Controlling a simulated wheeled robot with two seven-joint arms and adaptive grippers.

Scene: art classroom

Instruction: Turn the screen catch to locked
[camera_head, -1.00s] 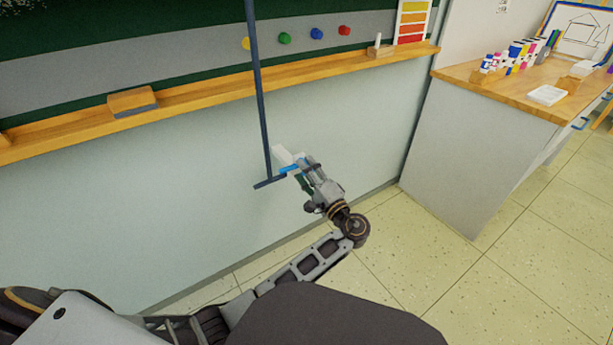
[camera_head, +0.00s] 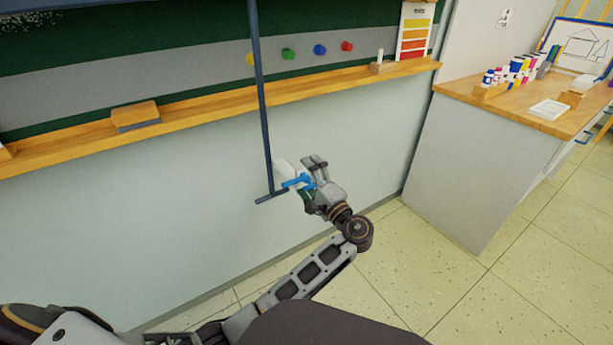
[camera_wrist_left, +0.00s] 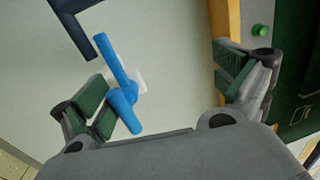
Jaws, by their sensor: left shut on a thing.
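The catch shows as a blue T-shaped handle (camera_head: 297,182) in front of a white block (camera_head: 284,167) on the pale wall. The handle also shows in the left wrist view (camera_wrist_left: 121,76), slanting, with its short stem toward the white block. My left gripper (camera_head: 312,180) is at the handle with its fingers spread wide. The handle lies close beside one green-padded finger; I cannot tell whether they touch. The other finger stands well apart, across a clear gap in the wrist view (camera_wrist_left: 170,90). The locked mark, if any, is not visible. My right gripper is not in view.
A dark blue rod (camera_head: 262,110) with a crossbar hangs just left of the handle. A wooden ledge (camera_head: 210,107) with an eraser (camera_head: 135,115) runs above, under the green board. A cabinet (camera_head: 455,165) stands to the right. The floor between is clear.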

